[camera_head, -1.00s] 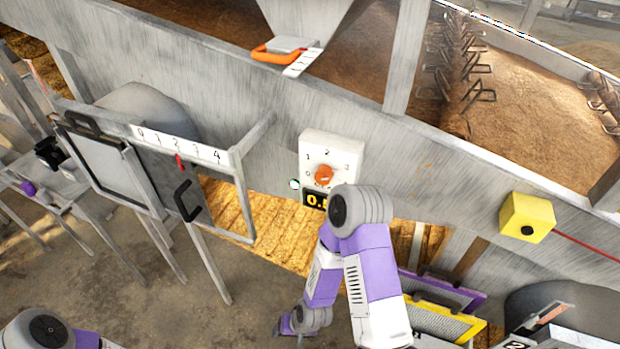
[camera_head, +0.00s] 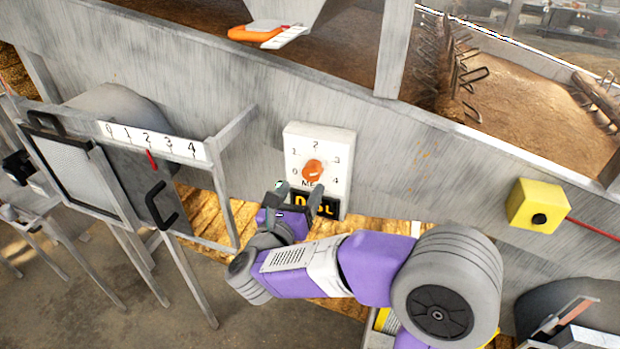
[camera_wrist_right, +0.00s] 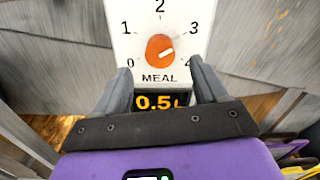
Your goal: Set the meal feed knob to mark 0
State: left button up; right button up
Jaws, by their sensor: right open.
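The meal feed knob (camera_head: 313,171) is a round orange knob on a white dial panel (camera_head: 343,148) marked 0 to 4. In the right wrist view the knob (camera_wrist_right: 158,44) has a white line at its right side, facing between marks 3 and 4. The label MEAL is below it, and a dark display (camera_wrist_right: 153,102) reads about 0.5, its right end partly covered. My right gripper (camera_head: 299,190) is open and empty, just below the knob. In the wrist view its fingers (camera_wrist_right: 160,75) stand either side of the label, apart from the knob. My left gripper is out of view.
A hatch frame with a 0 to 4 scale (camera_head: 155,140) and black handle (camera_head: 160,205) stands left of the panel. A yellow box with a black button (camera_head: 535,205) is to the right. An orange-handled slide (camera_head: 255,34) is above. The wall around the dial is clear.

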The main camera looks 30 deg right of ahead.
aim_at(310, 174)
jog(key=x, duration=0.7)
jog(key=c, duration=1)
